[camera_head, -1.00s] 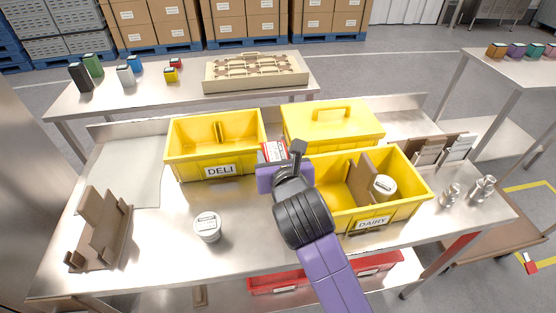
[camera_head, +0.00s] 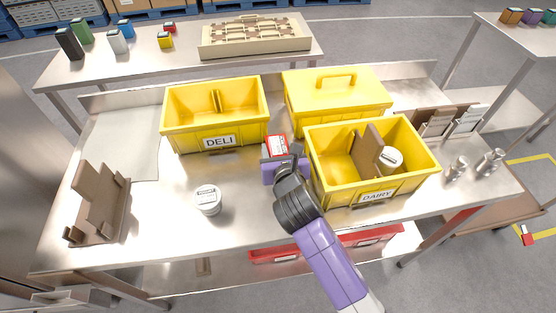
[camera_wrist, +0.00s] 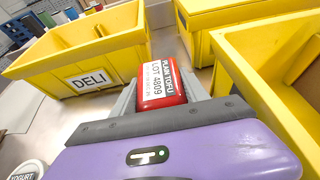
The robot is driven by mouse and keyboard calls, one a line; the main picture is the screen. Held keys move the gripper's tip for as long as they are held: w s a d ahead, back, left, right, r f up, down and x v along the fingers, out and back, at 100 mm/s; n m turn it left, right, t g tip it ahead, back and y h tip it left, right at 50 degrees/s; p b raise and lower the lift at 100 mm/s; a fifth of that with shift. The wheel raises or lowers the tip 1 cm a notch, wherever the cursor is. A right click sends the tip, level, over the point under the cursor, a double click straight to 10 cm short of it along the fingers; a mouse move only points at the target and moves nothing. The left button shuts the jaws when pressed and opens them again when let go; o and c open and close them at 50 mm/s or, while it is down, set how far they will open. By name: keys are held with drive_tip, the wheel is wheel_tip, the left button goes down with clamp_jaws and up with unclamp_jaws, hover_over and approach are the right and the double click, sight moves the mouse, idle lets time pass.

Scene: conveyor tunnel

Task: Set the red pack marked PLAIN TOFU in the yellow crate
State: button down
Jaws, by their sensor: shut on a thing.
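The red pack (camera_wrist: 160,84) has a white label reading PLAIN TOFU and LOT 4809 in the wrist view. It also shows in the head view (camera_head: 277,146). My gripper (camera_head: 280,158) is shut on it, between the DELI crate and the DAIRY crate. Two open yellow crates stand on the steel table: one labelled DELI (camera_head: 190,136) at left, one labelled DAIRY (camera_head: 340,190) at right. A yellow crate with a closed, handled lid (camera_head: 340,98) is behind. The DAIRY crate holds a brown divider (camera_head: 366,150) and a white tub (camera_head: 390,158).
A white tub (camera_head: 207,198) stands on the table in front of the DELI crate. A brown rack (camera_head: 98,203) is at the left. Metal shakers (camera_head: 488,163) stand at the right. The table's front middle is otherwise clear.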

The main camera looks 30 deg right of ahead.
drive_tip(key=shift+f, duration=2.3)
drive_tip(key=shift+f+b, duration=0.2)
drive_tip(key=shift+b, duration=0.1)
drive_tip(key=c, duration=0.6)
unclamp_jaws()
